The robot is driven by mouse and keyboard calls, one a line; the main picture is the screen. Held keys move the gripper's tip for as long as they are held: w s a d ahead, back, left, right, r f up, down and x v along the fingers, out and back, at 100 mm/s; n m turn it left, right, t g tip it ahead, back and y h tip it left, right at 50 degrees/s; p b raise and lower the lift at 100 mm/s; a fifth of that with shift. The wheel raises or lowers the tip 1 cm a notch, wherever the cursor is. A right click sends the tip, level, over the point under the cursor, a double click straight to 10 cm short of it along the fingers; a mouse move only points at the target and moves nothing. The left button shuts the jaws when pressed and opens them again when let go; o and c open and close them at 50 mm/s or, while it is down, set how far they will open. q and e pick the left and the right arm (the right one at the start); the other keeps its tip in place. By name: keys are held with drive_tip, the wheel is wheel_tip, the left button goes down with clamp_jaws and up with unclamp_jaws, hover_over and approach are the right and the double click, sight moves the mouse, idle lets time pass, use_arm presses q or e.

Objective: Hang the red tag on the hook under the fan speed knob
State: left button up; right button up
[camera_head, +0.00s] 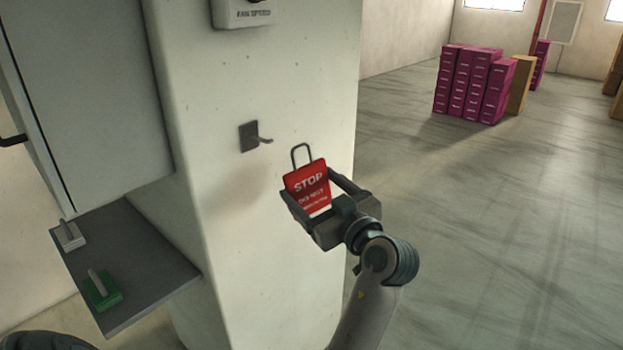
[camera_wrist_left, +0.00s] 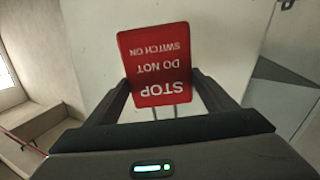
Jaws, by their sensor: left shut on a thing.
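The red tag (camera_head: 306,186) reads STOP and has a grey wire loop on top. My left gripper (camera_head: 309,187) is shut on the tag, with a finger at each side edge. The tag is upright with its loop up, slightly tilted, in front of the pillar's right part. In the left wrist view the tag (camera_wrist_left: 157,62) shows upside down between the fingers. The hook (camera_head: 257,138) juts from a dark plate on the pillar, left of and a little above the loop, and is empty. The fan speed knob's box (camera_head: 243,13) is above it, cut by the top edge. My right gripper is not in view.
A grey cabinet (camera_head: 92,90) stands left of the pillar (camera_head: 215,230). Below it, a shelf (camera_head: 150,280) holds a green-based block (camera_head: 103,291) and a white-based block (camera_head: 69,238). Magenta boxes (camera_head: 468,85) stand far back right. The floor on the right is clear.

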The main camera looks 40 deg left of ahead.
use_arm(q)
drive_tip(key=shift+s+a+r+n+g, duration=0.1)
drive_tip(key=shift+s+r+n+g, duration=0.05)
drive_tip(key=shift+r+n+g, duration=0.55)
drive_tip(key=shift+r, duration=0.1)
drive_tip(key=shift+m, duration=0.3)
